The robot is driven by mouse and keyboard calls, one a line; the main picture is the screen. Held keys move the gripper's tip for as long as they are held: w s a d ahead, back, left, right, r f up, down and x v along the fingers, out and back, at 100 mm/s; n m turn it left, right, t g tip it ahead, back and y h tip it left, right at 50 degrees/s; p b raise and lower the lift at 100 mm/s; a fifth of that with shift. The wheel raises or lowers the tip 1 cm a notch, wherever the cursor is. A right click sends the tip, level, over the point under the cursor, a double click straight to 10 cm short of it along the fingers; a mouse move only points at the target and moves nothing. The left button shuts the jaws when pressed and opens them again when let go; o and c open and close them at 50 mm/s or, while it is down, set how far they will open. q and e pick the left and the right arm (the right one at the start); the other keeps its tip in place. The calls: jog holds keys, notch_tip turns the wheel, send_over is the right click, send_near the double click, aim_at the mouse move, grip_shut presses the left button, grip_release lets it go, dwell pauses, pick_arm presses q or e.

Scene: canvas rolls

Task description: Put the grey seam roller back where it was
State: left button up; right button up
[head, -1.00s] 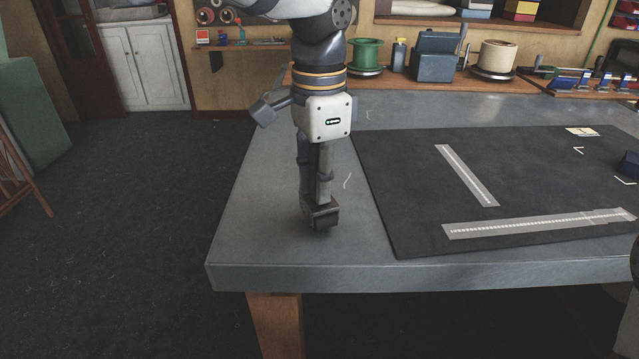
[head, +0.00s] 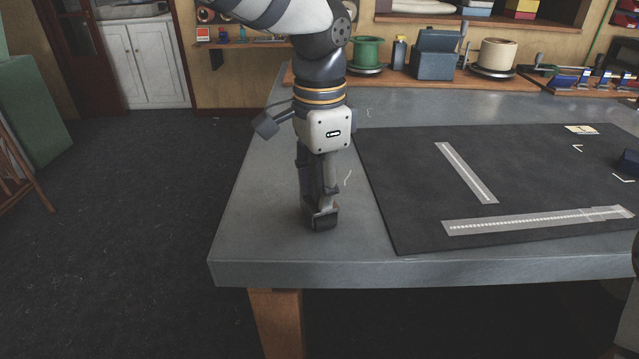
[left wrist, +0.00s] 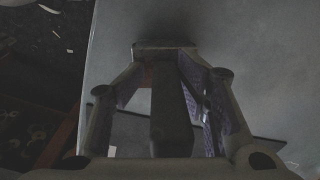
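My left gripper (head: 318,205) points straight down over the bare left part of the grey table (head: 250,240), left of the dark mat. In the left wrist view, its two fingers (left wrist: 165,72) close in from both sides on a dark grey bar with a wider crosspiece at its far end. This looks like the grey seam roller (left wrist: 172,115). In the head view, only a small dark end shows at the fingertips, close to the tabletop. I cannot tell whether it touches the table. My right gripper is not seen.
Spools (head: 367,55) (head: 495,57) and a blue-grey box (head: 436,62) stand at the back. The table's left and front edges are near.

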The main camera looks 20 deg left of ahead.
pick_arm(q)
jog(key=shift+s+f, duration=0.1)
jog(key=shift+f, duration=0.25)
notch_tip(320, 180, up, 14)
jog(key=shift+f, duration=0.15)
dwell(0.3)
